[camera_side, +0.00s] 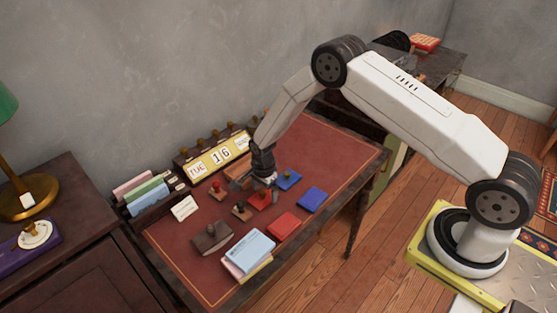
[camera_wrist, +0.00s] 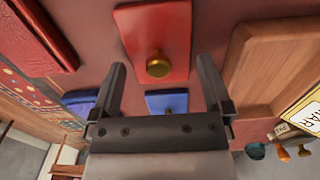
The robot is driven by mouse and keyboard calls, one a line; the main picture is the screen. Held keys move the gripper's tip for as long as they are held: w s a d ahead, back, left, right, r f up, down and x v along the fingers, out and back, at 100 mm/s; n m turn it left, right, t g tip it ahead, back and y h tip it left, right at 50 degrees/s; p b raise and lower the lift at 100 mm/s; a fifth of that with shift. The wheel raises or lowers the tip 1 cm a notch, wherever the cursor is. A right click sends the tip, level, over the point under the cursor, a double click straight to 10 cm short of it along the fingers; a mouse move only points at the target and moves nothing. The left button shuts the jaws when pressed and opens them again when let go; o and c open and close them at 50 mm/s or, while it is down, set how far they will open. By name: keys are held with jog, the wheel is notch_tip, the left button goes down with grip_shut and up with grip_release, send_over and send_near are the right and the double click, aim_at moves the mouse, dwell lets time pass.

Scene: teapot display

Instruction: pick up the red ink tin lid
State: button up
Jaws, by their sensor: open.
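The red ink tin lid (camera_wrist: 150,30) is a flat red plate with a brass knob (camera_wrist: 158,64), lying on the desk top. It also shows in the side view (camera_side: 259,202), partly hidden by my gripper. My gripper (camera_wrist: 162,66) is open and empty, with its fingers spread to either side of the knob in the wrist view. In the side view my gripper (camera_side: 268,183) points down just above the lid. I cannot tell the exact height left between them.
A blue lid with a knob (camera_side: 288,180) lies close by. A blue block (camera_side: 312,200) and a red block (camera_side: 284,226) lie to the right and front. Wooden stamps (camera_side: 241,210), a calendar (camera_side: 215,156) and a wooden tray (camera_wrist: 258,100) stand near. Bare desk lies at the right (camera_side: 345,155).

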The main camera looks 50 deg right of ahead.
jog(key=shift+f, duration=0.5)
jog(key=c, duration=1)
